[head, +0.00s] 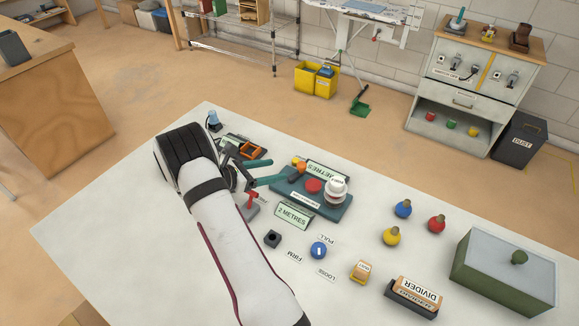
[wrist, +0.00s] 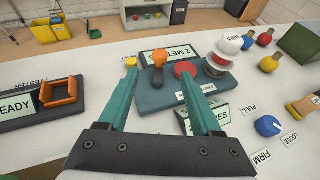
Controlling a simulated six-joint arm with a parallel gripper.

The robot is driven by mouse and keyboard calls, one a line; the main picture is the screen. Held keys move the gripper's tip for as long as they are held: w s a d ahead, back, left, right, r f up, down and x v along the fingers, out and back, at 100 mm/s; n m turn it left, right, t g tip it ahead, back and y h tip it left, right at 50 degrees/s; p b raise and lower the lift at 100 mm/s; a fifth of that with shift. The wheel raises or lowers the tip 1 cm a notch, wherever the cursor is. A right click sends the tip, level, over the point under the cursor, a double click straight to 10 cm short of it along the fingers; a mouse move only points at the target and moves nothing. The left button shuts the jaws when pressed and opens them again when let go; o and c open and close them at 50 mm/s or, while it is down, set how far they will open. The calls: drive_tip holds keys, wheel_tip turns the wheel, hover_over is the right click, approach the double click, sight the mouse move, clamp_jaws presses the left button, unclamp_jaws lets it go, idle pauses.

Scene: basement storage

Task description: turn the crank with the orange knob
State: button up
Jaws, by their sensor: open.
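The orange knob (wrist: 158,57) stands on the blue-grey base board (wrist: 160,98), toward its far left part in the wrist view. In the head view the orange knob (head: 298,170) is just past my fingertips. The crank's arm below the knob is too small to make out clearly. My gripper (wrist: 157,73) has two teal fingers, open and apart, pointing at the board with the knob between their lines and a little beyond the tips. In the head view my gripper (head: 278,171) is left of the knob, with nothing between the fingers.
A red button (wrist: 186,69) and a white-topped stack (wrist: 222,52) stand right of the knob. A yellow knob (wrist: 131,62) is close on its left. A tester with an orange cradle (wrist: 59,92) lies further left.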

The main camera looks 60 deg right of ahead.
drive_tip(key=v, duration=0.6)
drive_tip(key=shift+w+a, duration=0.15)
drive_tip(key=shift+a, duration=0.2)
drive_tip(key=shift+a+r, duration=0.2)
drive_tip(key=shift+r, duration=0.15)
drive_tip(key=s+a+r+m+t+y, duration=0.1)
drive_tip(key=s+a+r+m+y, duration=0.2)
drive_tip(key=s+a+m, duration=0.3)
drive_tip(key=s+a+r+m+t+y, duration=0.2)
drive_tip(key=s+a+r+m+y, duration=0.2)
drive_tip(key=a, duration=1.3)
drive_tip(key=s+a+r+m+t+y, duration=0.1)
drive_tip(key=s+a+r+m+y, duration=0.2)
drive_tip(key=s+a+m+y, duration=0.4)
drive_tip(key=s+a+m, duration=0.2)
drive_tip(key=s+a, duration=0.2)
drive_tip(key=shift+s+r+t, duration=0.3)
drive_tip(key=shift+s+t, duration=0.05)
drive_tip(key=shift+t, duration=0.05)
drive_tip(key=shift+a, duration=0.1)
